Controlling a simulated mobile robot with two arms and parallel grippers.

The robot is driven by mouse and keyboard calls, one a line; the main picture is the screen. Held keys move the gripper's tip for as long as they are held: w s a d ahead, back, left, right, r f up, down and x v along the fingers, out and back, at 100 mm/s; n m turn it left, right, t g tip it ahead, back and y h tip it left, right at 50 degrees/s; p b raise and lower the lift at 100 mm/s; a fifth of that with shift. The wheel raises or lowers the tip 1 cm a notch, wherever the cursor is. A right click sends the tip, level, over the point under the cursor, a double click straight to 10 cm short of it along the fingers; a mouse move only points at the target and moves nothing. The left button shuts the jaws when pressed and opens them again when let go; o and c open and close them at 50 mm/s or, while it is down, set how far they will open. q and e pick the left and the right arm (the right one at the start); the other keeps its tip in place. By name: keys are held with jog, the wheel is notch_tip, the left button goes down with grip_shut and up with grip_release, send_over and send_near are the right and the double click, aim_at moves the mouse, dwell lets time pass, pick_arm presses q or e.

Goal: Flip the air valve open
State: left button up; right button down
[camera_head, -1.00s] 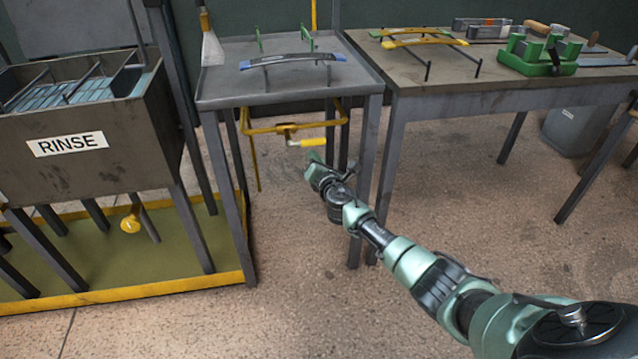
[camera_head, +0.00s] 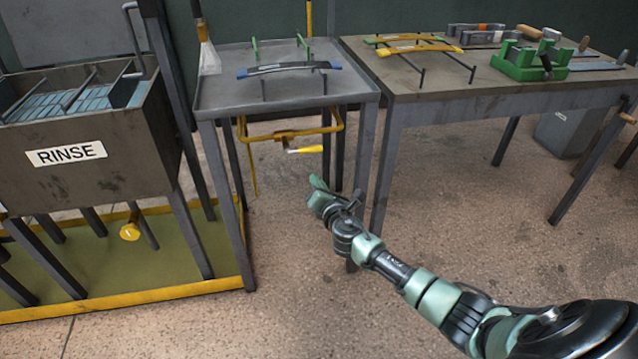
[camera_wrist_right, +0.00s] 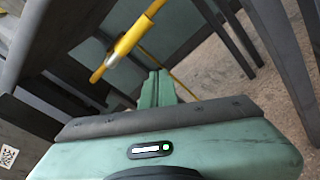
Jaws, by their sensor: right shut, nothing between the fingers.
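The air valve has a yellow lever handle (camera_head: 306,150), mounted on a yellow pipe (camera_head: 334,118) under the front of the middle grey table. The handle lies roughly level and points right. In the right wrist view the handle (camera_wrist_right: 129,38) shows large at the upper left, with a pale metal base along it. My right gripper (camera_head: 318,184) is shut and empty, just below and slightly right of the handle, apart from it. Its closed fingers (camera_wrist_right: 158,88) point up toward the pipe area in the right wrist view. My left gripper is not in view.
The middle table (camera_head: 216,97) carries a blue-ended rack bar (camera_head: 290,68); its legs stand close to my right gripper. A RINSE tank (camera_head: 100,133) stands left. A larger table (camera_head: 480,90) with tools and a green vise-like block (camera_head: 530,65) stands right. The floor in front is clear.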

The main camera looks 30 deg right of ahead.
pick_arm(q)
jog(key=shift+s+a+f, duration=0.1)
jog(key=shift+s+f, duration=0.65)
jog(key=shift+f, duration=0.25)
pick_arm(e)
jog(key=shift+v, duration=1.35)
jog(key=shift+a, duration=0.15)
